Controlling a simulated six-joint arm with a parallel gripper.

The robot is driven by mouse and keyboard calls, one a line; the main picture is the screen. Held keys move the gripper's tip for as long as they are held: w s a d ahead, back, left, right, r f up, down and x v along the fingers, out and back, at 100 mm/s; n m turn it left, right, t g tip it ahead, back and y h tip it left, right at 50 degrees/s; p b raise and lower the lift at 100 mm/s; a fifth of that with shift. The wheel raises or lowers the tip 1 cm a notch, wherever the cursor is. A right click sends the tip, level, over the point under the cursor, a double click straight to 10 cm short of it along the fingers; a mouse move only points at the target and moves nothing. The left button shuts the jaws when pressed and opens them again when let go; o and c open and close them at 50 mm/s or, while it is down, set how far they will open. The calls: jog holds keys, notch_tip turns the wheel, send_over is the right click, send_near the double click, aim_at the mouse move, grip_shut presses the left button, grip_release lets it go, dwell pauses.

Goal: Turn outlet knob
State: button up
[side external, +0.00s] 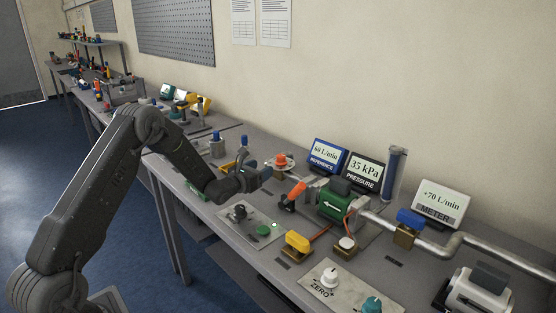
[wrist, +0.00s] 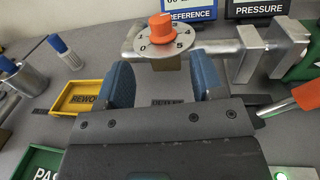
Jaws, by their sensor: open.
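An orange knob (side external: 281,158) stands on a round white dial on the pipe at the back of the table. In the wrist view the orange knob (wrist: 162,27) sits upright on the dial, which has printed numbers. I read no label naming it the outlet knob. My gripper (side external: 262,173) is just in front and to the left of it. In the wrist view my gripper (wrist: 162,82) has its two blue fingers spread with nothing between them. The dial lies beyond the fingertips, with no visible contact.
A yellow REWORK tray (wrist: 88,97) lies left of the fingers. An orange-handled valve (side external: 293,196) and a green flow meter (side external: 335,204) stand to the right. Displays read 60 L/min (side external: 326,154), 35 kPa (side external: 362,170) and +70 L/min (side external: 440,203). A ZERO knob (side external: 329,276) is in front.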

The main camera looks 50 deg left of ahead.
aim_at(278, 158)
jog(key=w, duration=0.6)
jog(key=w+a, duration=0.1)
jog(key=w, duration=0.2)
jog(key=shift+w+a, duration=0.1)
jog(key=shift+w, duration=0.15)
jog(key=shift+c, duration=0.2)
jog(key=c, duration=0.9)
jog(key=shift+h, duration=0.4)
jog(key=shift+m, duration=0.3)
jog(key=shift+h, duration=0.3)
jog(key=o, duration=0.9)
jog(key=shift+o, duration=0.2)
jog(key=shift+s, duration=0.2)
jog(key=s, duration=1.3)
jog(key=shift+s+d, duration=0.25)
jog(key=shift+d, duration=0.15)
